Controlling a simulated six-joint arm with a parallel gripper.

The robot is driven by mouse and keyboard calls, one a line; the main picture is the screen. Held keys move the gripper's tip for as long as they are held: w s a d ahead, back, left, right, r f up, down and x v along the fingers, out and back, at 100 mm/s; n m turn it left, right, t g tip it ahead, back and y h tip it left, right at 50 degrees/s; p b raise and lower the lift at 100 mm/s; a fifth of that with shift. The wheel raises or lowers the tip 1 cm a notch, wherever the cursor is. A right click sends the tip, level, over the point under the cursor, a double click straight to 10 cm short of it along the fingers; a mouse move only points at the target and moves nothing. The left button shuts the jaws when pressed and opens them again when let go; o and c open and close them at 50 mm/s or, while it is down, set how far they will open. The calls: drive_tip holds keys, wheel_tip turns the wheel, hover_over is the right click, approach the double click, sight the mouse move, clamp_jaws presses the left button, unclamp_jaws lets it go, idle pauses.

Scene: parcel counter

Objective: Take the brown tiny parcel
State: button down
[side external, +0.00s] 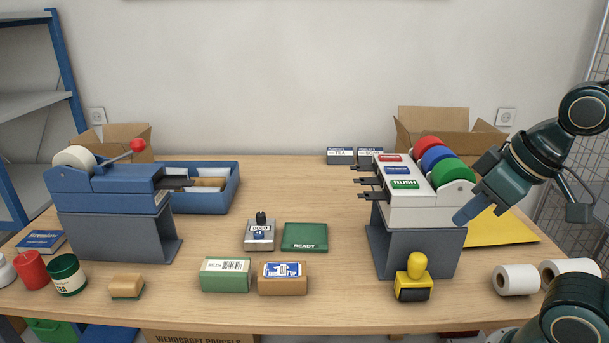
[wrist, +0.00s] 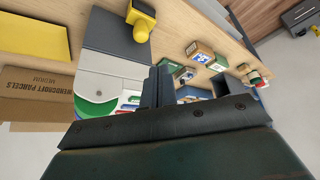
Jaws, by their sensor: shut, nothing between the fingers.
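The brown tiny parcel (side external: 283,279) is a small box with a white and blue label on top. It sits near the front middle of the counter, just right of a green parcel (side external: 225,275). In the wrist view the brown parcel (wrist: 198,51) shows right of centre, beyond the fingers. My gripper (side external: 466,216) is at the right, by the side of the label dispenser (side external: 418,208), well away from the parcel. Its fingers (wrist: 158,85) are together and empty. I cannot tell whether they touch the dispenser.
A yellow-handled stamp (side external: 413,280) stands before the dispenser. A green READY pad (side external: 304,237) and a small metal device (side external: 259,235) lie behind the parcels. A blue tape machine (side external: 112,210) stands left, white rolls (side external: 516,279) right. Bare counter lies between parcel and stamp.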

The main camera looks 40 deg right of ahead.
idle(0.4)
drive_tip(key=shift+c, duration=2.2)
unclamp_jaws()
drive_tip(key=w+a+f+n+y, duration=0.1)
drive_tip(key=w+a+f+n, duration=0.2)
drive_tip(key=w, duration=0.5)
drive_tip(key=w+a+f+n+g+y, duration=0.1)
drive_tip(key=w+a+f+n, duration=0.2)
drive_tip(key=w, duration=0.5)
drive_tip(key=w+a+f+n+g+y, duration=0.1)
drive_tip(key=w+a+f+n, duration=0.2)
drive_tip(key=w, duration=0.5)
drive_tip(key=shift+w+f, duration=0.4)
drive_tip(key=shift+a+f+g, duration=0.1)
drive_tip(key=shift+a+g, duration=0.05)
drive_tip(key=shift+g, duration=0.15)
